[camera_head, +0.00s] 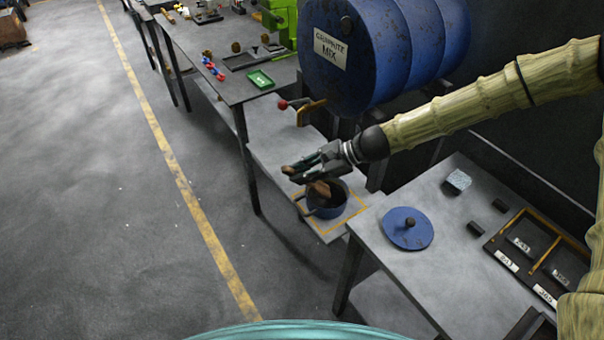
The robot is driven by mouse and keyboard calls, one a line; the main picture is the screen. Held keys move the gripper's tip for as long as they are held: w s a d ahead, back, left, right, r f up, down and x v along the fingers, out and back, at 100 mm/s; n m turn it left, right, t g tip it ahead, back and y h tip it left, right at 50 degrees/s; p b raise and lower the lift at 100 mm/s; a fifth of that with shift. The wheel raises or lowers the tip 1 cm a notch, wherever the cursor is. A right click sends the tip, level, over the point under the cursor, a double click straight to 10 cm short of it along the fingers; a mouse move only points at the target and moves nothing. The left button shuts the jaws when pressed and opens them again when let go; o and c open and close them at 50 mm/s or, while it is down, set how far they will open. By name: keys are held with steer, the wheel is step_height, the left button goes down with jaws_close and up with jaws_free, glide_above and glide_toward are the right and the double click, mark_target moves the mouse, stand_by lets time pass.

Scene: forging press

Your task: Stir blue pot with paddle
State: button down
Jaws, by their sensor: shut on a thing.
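The blue pot (326,211) stands uncovered on the low shelf, inside an orange outlined square. My gripper (303,172) is above the pot's back left side, shut on the brown wooden paddle (319,190). One end of the paddle sticks out to the left past the fingers. Its lower part hangs down at the pot's mouth; how deep it reaches inside is hard to tell. A round blue lid (407,228) with a dark knob lies on the nearer table, apart from the pot.
The nearer table (400,285) holds a pale block (459,180) and a dark divided tray (540,255).

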steer(key=shift+r+p, duration=0.75)
steer(key=shift+r, duration=0.65)
steer(key=shift+r+p, duration=1.3)
steer(key=shift+r, duration=0.7)
